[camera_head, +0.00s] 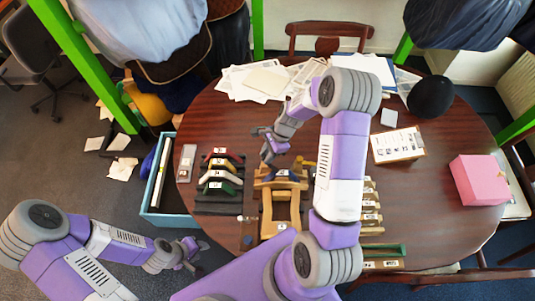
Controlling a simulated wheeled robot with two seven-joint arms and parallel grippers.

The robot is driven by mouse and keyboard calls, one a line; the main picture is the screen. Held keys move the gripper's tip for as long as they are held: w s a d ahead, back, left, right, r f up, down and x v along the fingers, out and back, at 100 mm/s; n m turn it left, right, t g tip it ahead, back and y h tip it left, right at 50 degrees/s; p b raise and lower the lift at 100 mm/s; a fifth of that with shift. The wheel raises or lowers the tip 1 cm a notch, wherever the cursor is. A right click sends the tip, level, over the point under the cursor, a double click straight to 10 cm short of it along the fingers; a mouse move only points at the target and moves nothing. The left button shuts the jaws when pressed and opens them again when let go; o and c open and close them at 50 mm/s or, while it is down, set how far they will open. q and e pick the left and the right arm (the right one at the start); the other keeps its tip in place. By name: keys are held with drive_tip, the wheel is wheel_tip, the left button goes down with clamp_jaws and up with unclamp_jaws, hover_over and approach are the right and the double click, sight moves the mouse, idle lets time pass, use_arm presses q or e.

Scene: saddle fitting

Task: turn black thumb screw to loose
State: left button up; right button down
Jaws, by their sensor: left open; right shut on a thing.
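A wooden fixture (267,222) with a frame-like body stands near the front middle of the round table. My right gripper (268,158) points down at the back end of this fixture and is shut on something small. The black thumb screw is too small and too covered by the gripper to make out clearly. My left gripper (190,255) is open and empty, low at the left, off the table's front-left edge and apart from the fixture.
Red, white and green saddle-shaped pieces (219,175) sit on dark stands left of the fixture. A light blue open box (146,190) is at the table's left.

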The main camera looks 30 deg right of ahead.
drive_tip(key=shift+n, duration=0.3)
drive_tip(key=n, duration=0.1)
drive_tip(key=n+g, duration=0.1)
drive_tip(key=n, duration=0.1)
drive_tip(key=n+g, duration=0.1)
drive_tip(key=n, duration=0.1)
drive_tip(key=shift+w, duration=0.25)
drive_tip(key=n+g+h, duration=0.1)
drive_tip(key=n, duration=0.3)
drive_tip(key=shift+w+a+b, duration=0.1)
drive_tip(key=shift+b, duration=0.25)
drive_tip(key=n+g+h, duration=0.1)
drive_tip(key=n, duration=0.2)
drive_tip(key=shift+w+a+n, duration=0.1)
drive_tip(key=shift+n, duration=0.2)
drive_tip(key=n, duration=0.2)
drive_tip(key=n+h+b, duration=0.1)
drive_tip(key=n, duration=0.1)
drive_tip(key=n+g+h, duration=0.1)
drive_tip(key=n, duration=0.1)
drive_tip(key=shift+a, duration=0.25)
drive_tip(key=n+h, duration=0.1)
drive_tip(key=n, duration=0.2)
drive_tip(key=n+h+b, duration=0.1)
drive_tip(key=n, duration=0.2)
drive_tip(key=shift+a+n+t+h, duration=0.2)
drive_tip(key=shift+n+t+h, duration=0.1)
drive_tip(key=c, duration=0.9)
unclamp_jaws()
